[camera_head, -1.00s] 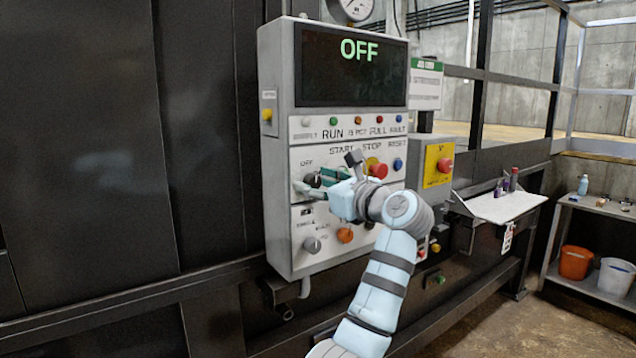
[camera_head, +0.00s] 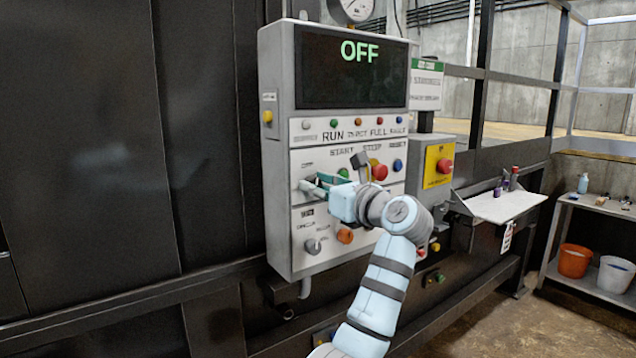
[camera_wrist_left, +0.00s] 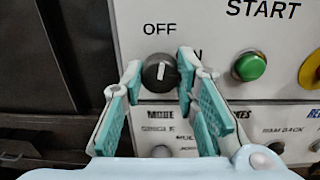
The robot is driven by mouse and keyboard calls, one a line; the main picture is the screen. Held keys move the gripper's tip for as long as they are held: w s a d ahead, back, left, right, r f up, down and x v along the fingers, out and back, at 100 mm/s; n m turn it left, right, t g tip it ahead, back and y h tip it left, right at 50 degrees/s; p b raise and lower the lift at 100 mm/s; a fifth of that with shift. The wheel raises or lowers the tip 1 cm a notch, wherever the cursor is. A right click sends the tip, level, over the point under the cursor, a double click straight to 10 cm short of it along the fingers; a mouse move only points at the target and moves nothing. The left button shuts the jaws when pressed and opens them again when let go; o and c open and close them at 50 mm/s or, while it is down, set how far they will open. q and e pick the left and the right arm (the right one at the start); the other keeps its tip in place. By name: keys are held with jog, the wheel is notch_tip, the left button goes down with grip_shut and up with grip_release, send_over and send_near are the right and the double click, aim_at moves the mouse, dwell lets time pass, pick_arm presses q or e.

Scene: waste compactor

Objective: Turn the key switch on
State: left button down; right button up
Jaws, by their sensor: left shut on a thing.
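The key switch (camera_wrist_left: 161,73) is a round black knob with a white pointer mark, on the light control panel (camera_head: 300,248). In the left wrist view the mark stands nearly upright, between the OFF label at upper left and a partly hidden label at right that ends in N. My left gripper (camera_wrist_left: 160,76) has its teal fingers on either side of the knob, shut on it. In the head view my left gripper (camera_head: 318,187) covers the knob. The display (camera_head: 350,68) reads OFF in green. My right gripper is not in view.
A green START button (camera_wrist_left: 249,66) sits right of the knob. A red button (camera_head: 379,173) and a blue one (camera_head: 397,165) are further right, and an orange button (camera_head: 345,236) is below.

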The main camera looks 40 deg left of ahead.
pick_arm(q)
jog(key=m+p, duration=0.2)
jog(key=m, duration=0.1)
jog(key=shift+r+m+p, duration=0.2)
jog(key=shift+m+p, duration=0.1)
jog(key=shift+p, duration=0.1)
jog(key=m+p, duration=0.4)
jog(key=shift+f+m+p, duration=0.15)
jog(key=shift+m+p, duration=1.1)
jog(key=shift+m, duration=0.05)
jog(key=c, duration=1.2)
grip_release()
jog(key=shift+c, duration=0.2)
